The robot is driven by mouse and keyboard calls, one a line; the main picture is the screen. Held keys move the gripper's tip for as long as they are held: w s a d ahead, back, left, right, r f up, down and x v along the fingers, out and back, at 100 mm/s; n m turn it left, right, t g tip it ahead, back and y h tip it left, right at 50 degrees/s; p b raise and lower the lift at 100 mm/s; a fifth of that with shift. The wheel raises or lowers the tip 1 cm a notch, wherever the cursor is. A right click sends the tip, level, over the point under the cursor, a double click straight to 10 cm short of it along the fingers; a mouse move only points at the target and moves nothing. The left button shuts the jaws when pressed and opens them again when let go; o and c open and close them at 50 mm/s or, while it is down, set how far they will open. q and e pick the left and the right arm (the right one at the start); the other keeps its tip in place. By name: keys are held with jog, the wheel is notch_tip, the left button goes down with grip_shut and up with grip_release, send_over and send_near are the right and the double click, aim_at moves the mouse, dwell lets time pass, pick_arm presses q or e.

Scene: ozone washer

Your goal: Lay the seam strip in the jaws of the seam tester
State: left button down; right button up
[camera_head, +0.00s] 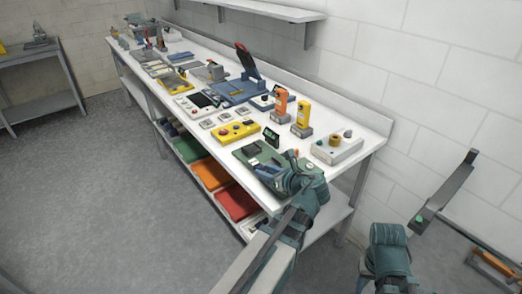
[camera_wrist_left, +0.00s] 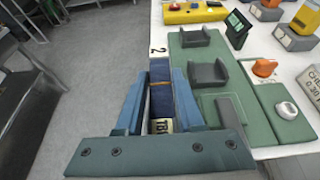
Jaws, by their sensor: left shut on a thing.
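The seam strip (camera_wrist_left: 161,98) is dark blue with an orange band across it and pale marked ends, one bearing a "2". My left gripper (camera_wrist_left: 158,98) is shut on it, one blue finger on each side. The seam tester (camera_wrist_left: 288,125) is a green base with two grey jaw blocks, the far one (camera_wrist_left: 194,38) and the near one (camera_wrist_left: 208,75), an orange knob and a silver button. The strip is left of the jaws in the wrist view, apart from them. In the head view my left gripper (camera_head: 268,172) is at the tester's (camera_head: 246,150) near side. My right gripper is not seen.
A small dark display (camera_head: 271,137) stands beside the tester. A yellow box (camera_head: 235,131), orange and yellow upright devices (camera_head: 302,118) and a white unit with a knob (camera_head: 336,150) stand nearby on the white bench (camera_head: 371,137). Coloured trays (camera_head: 210,172) fill the shelf below.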

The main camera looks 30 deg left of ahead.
pick_arm(q)
jog(key=shift+w, duration=0.1)
jog(key=b, duration=0.1)
send_over(262, 152)
jog(key=s+d, duration=0.4)
jog(key=s, duration=0.2)
jog(key=shift+s+f, duration=0.15)
jog(key=shift+f, duration=0.45)
jog(key=shift+w+a+f+b, duration=0.1)
jog(key=shift+w+a+b, duration=0.05)
jog(key=shift+w+a, duration=0.35)
jog(key=shift+w+a+b, duration=0.15)
jog(key=shift+w+a, duration=0.1)
jog(key=shift+w, duration=0.3)
notch_tip(262, 152, down, 4)
jog(key=b, duration=0.3)
jog(key=shift+s+r, duration=0.15)
jog(key=shift+r, duration=0.1)
jog(key=shift+d, duration=0.1)
jog(key=shift+f+b, duration=0.15)
jog(key=shift+b, duration=0.25)
jog(key=c, duration=0.5)
grip_release()
